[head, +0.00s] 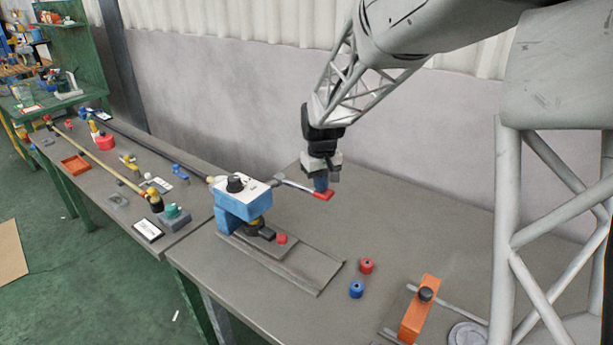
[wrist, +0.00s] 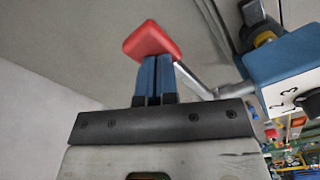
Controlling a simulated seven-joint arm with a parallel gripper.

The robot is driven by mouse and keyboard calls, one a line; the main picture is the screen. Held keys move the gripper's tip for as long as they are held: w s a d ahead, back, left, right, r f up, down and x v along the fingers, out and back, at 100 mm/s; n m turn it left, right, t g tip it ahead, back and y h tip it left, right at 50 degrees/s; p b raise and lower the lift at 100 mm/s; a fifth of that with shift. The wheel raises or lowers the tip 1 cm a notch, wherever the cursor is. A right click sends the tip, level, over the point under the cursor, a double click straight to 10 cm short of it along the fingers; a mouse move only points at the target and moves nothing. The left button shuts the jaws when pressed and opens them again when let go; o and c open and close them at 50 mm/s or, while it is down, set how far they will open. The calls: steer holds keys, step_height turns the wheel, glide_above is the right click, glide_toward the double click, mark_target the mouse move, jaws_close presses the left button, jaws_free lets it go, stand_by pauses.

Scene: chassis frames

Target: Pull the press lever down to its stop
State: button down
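The press (head: 241,200) is a blue block with a white top and a black knob, standing on the bench; part of it shows at the right of the wrist view (wrist: 290,68). Its lever (head: 296,186) is a grey rod running right from the press, ending in a red handle (head: 327,196). The lever sticks out roughly level, sloping slightly down. My gripper (head: 320,188) is at the red handle. In the wrist view its blue fingers (wrist: 157,62) are together, with their tips against or just over the handle (wrist: 152,40). Contact is hard to tell.
A black and red part (head: 270,236) sits under the press on a grey rail plate (head: 310,270). The bench below the handle is clear.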

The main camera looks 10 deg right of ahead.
steer(key=shift+f, duration=1.95)
stand_by(2.6)
steer(key=shift+r, duration=0.1)
step_height(320, 180, up, 17)
steer(key=shift+f, duration=0.2)
stand_by(3.2)
